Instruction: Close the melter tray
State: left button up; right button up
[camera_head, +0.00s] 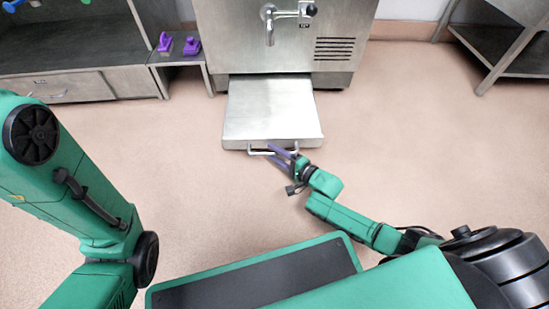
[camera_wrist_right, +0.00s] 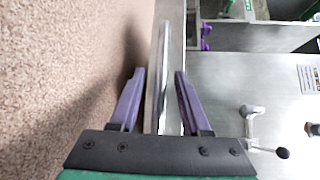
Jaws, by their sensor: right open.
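The melter tray (camera_head: 272,108) is a flat steel slab pulled out from the bottom of the steel melter (camera_head: 285,45) in the head view. A bar handle (camera_head: 262,152) runs along its front edge. My right gripper (camera_head: 282,150) is at the handle, right of the tray's middle. In the right wrist view the purple fingers of my right gripper (camera_wrist_right: 159,72) are apart, on either side of the bright handle bar (camera_wrist_right: 162,90). Neither finger clearly touches the bar. My left arm shows at the left of the head view, but its gripper is out of frame.
A tap (camera_head: 270,22) sticks out of the melter front above the tray. A steel bench with drawers (camera_head: 60,88) stands at the left, with purple objects (camera_head: 178,44) on a side shelf. A steel table (camera_head: 500,45) stands at the right. Floor beside the tray is clear.

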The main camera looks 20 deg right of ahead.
jog(key=shift+w, duration=0.1)
jog(key=shift+c, duration=0.4)
grip_shut()
dwell(1.0)
